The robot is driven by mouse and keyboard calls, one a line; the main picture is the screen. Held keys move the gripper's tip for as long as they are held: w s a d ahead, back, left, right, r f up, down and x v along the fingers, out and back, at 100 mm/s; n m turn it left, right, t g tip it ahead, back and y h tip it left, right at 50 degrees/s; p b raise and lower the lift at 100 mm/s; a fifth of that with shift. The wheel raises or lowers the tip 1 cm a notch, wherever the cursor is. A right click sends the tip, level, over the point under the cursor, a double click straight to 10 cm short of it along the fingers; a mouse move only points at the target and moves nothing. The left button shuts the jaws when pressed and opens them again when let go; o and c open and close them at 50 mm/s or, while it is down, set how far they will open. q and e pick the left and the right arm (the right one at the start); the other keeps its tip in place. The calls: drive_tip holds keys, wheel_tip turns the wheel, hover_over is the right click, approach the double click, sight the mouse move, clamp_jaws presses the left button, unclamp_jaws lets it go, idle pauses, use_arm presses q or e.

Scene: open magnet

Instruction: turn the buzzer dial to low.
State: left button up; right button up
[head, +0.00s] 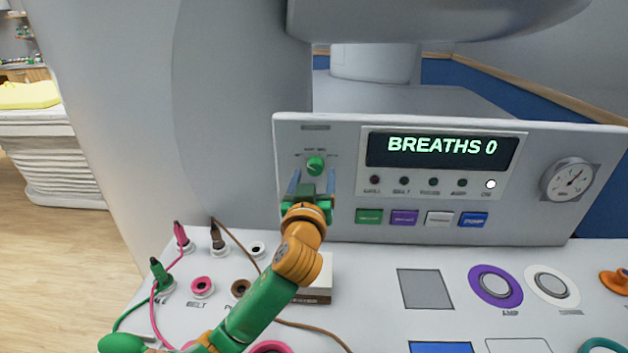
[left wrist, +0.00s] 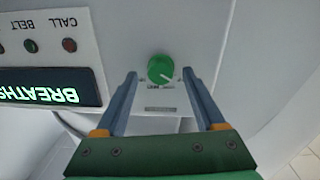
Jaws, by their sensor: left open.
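The buzzer dial (head: 315,165) is a small round green knob on the left part of the upright grey panel (head: 340,220). Small lettering sits above it, too small to read. My left gripper (head: 314,182) is in front of the panel, just below the dial in the head view. In the left wrist view the dial (left wrist: 161,68) shows a white pointer mark at its lower right. The left gripper's blue fingers (left wrist: 166,78) are open, one on each side of the dial's line, and nothing is between them. I cannot tell whether they touch the panel. My right gripper is not in view.
A display reading BREATHS 0 (head: 440,151) is right of the dial, with several lamps and coloured buttons below. A round gauge (head: 568,181) is at the far right. Plugs and cables (head: 182,240) crowd the desk's left side. Purple (head: 496,285) and white pads lie to the right.

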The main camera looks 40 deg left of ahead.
use_arm(q)
drive_tip(key=shift+w+a, duration=0.3)
clamp_jaws()
